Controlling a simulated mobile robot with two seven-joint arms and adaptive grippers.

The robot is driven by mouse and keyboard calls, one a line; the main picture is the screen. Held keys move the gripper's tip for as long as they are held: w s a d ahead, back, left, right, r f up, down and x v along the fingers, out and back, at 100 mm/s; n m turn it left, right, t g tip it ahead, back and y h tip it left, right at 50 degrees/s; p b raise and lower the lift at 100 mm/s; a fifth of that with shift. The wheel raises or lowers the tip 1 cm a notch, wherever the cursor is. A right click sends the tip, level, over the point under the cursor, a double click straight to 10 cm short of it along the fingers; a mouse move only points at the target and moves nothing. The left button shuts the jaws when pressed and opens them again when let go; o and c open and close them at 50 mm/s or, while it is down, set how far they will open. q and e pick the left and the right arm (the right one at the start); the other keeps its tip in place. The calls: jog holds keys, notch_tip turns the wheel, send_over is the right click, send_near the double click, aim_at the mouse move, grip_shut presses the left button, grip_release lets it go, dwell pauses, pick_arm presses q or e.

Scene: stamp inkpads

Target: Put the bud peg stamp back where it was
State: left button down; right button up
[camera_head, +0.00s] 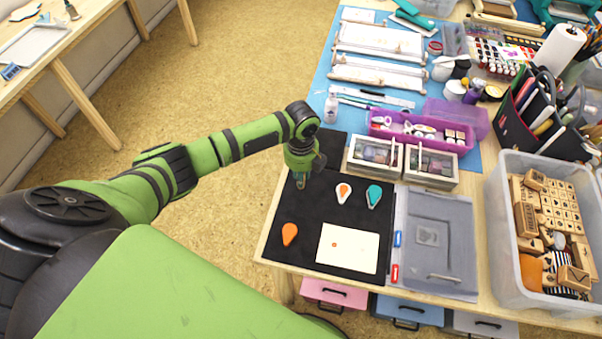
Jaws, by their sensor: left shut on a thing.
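My left gripper (301,181) points down over the upper left part of the black mat (310,215). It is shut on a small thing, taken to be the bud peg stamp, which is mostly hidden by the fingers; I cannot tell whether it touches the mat. A white card (360,250) with a small red-orange mark lies at the mat's front right. My right gripper is not in view.
Two clear-lidded boxes (430,167) stand behind the mat. A grey tray (436,245) is to its right, then a clear bin (505,240) of wooden stamps. A small bottle (331,107) and purple case (420,134) are farther back. The mat's left middle is bare.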

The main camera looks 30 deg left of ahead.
pick_arm(q)
jog(key=shift+f, duration=0.2)
jog(key=c, duration=1.2)
grip_release()
jog(key=shift+r, duration=0.1)
jog(key=shift+o, duration=0.2)
jog(key=shift+r, duration=0.1)
jog(key=shift+r, duration=0.25)
notch_tip(320, 180, up, 12)
jog(key=b, duration=0.2)
jog(key=shift+f, duration=0.2)
